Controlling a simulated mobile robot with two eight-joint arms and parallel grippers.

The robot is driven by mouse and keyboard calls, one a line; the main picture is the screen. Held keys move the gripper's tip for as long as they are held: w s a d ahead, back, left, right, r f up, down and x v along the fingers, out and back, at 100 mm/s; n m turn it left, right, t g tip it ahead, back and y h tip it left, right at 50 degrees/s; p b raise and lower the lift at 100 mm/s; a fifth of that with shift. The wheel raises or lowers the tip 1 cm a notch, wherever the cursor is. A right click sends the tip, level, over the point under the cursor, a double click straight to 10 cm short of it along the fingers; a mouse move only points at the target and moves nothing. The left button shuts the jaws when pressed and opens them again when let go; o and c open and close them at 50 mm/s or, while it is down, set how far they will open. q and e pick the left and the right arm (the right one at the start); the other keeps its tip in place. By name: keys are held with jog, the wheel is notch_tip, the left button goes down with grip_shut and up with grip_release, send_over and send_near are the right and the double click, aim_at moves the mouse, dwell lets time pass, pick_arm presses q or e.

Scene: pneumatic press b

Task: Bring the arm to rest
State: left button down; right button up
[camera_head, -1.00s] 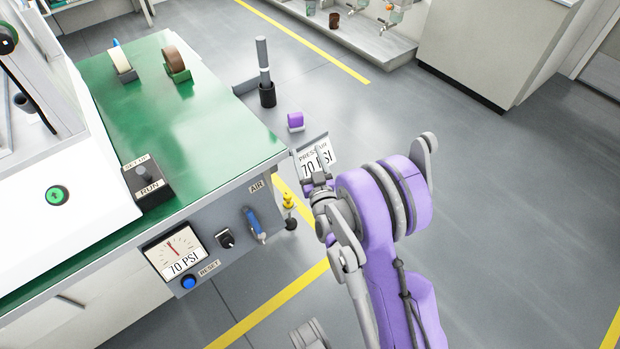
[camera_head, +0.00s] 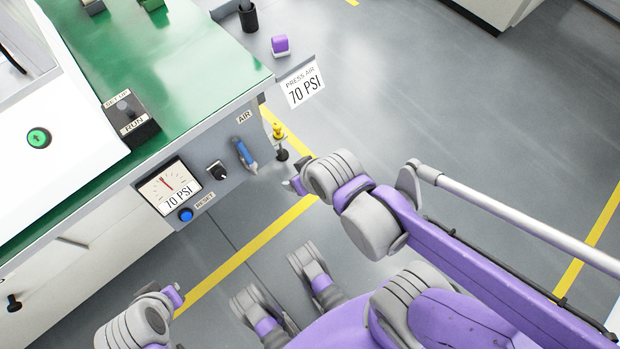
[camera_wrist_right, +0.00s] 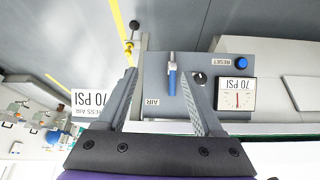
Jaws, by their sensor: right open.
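My right arm (camera_head: 480,245), purple and grey, comes in from the lower right of the head view and is bent in front of the press bench. Beyond the fingers, that view shows the bench's front panel upside down, with the blue air lever (camera_wrist_right: 172,80) and gauge (camera_wrist_right: 236,94). The fingers appear clear of the panel.
The green-topped bench (camera_head: 205,65) stands at left. Its front carries a 70 PSI gauge (camera_head: 167,187), a blue reset button (camera_head: 186,214) and a black knob (camera_head: 218,171). A press-air sign (camera_head: 303,86) juts from its corner near a yellow fitting (camera_head: 279,132). Open floor lies right.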

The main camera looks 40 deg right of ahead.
jog(key=shift+g, duration=0.7)
jog(key=s, duration=0.4)
jog(key=shift+s+a+f, duration=0.15)
jog(key=shift+s+f, duration=0.05)
jog(key=shift+s, duration=0.05)
